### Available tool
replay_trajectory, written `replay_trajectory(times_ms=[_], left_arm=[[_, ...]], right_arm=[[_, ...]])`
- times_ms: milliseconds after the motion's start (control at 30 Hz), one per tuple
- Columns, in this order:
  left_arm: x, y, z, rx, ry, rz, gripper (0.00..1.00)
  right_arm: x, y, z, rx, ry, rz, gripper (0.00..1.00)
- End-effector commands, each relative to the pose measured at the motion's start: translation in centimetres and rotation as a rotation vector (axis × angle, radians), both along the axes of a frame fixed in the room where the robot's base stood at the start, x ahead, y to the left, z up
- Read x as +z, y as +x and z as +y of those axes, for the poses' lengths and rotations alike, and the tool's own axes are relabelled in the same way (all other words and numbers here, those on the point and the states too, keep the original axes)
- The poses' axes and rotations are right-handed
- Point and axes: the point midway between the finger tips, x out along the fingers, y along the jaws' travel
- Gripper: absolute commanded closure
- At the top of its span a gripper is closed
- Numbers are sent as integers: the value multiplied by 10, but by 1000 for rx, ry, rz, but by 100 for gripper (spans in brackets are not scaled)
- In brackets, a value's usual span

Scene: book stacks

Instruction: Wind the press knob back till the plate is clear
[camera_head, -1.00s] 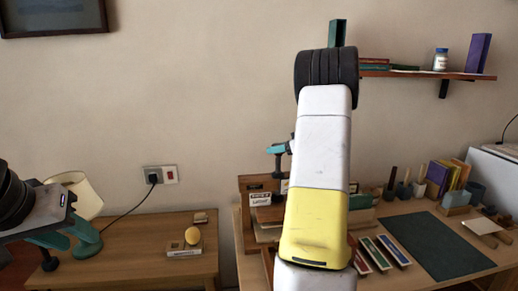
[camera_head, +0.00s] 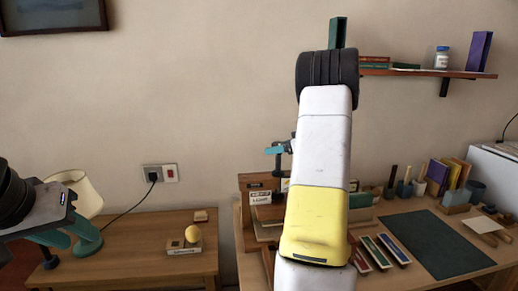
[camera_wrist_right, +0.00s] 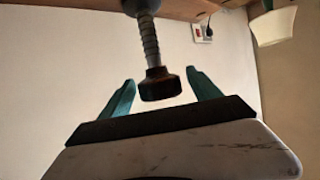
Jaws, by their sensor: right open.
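In the right wrist view, a dark round knob (camera_wrist_right: 160,85) sits at the end of a grey threaded screw (camera_wrist_right: 149,40). My right gripper (camera_wrist_right: 162,80) is open, with one teal finger on each side of the knob and visible gaps between. In the head view, my right arm (camera_head: 322,140) hides most of the press area. A teal part of my right gripper (camera_head: 278,149) shows left of the arm. The press plate cannot be made out. My left gripper (camera_head: 83,240) is at the far left, its teal fingers apart and empty.
A lamp (camera_head: 82,193) and a yellow ball (camera_head: 192,234) on a small block stand on the left side table (camera_head: 150,250). The right desk holds a dark green mat (camera_head: 435,243), coloured boxes (camera_head: 393,249) and books (camera_head: 448,175). A shelf (camera_head: 425,73) hangs above.

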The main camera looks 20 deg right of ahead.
Motion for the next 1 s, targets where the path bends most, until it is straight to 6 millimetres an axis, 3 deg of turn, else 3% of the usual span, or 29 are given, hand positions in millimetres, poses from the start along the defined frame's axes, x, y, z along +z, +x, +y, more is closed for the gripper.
replay_trajectory(times_ms=[167,533,1000], left_arm=[[0,0,0,0,0,0,64],[0,0,0,0,0,0,64],[0,0,0,0,0,0,64]], right_arm=[[7,-11,-7,-4,0,-3,28],[27,-58,-30,-2,-1,1,28],[29,-64,-32,0,0,1,28]])
